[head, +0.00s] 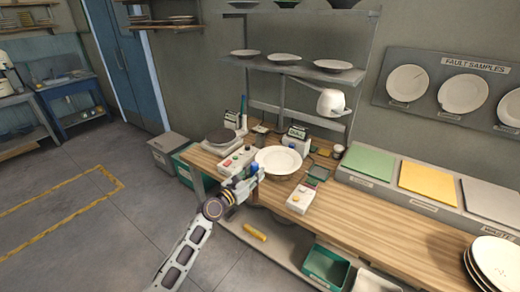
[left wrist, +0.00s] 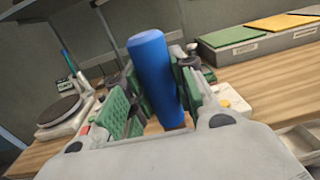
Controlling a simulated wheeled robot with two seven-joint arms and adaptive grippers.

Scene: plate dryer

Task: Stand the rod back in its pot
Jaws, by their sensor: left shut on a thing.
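A thick blue rod (left wrist: 155,75) stands between the green finger pads of my left gripper (left wrist: 150,108) in the left wrist view, its top leaning slightly left. In the head view my left gripper (head: 243,182) is shut on it at the front edge of the wooden bench (head: 395,222), left of a white plate (head: 278,160). I cannot make out which thing is the pot.
A control box (head: 237,160) with a red button and a round-topped hot plate (head: 219,137) lie behind my gripper. Stacked plates (head: 495,265) are at far right. The bench's right half is mostly clear.

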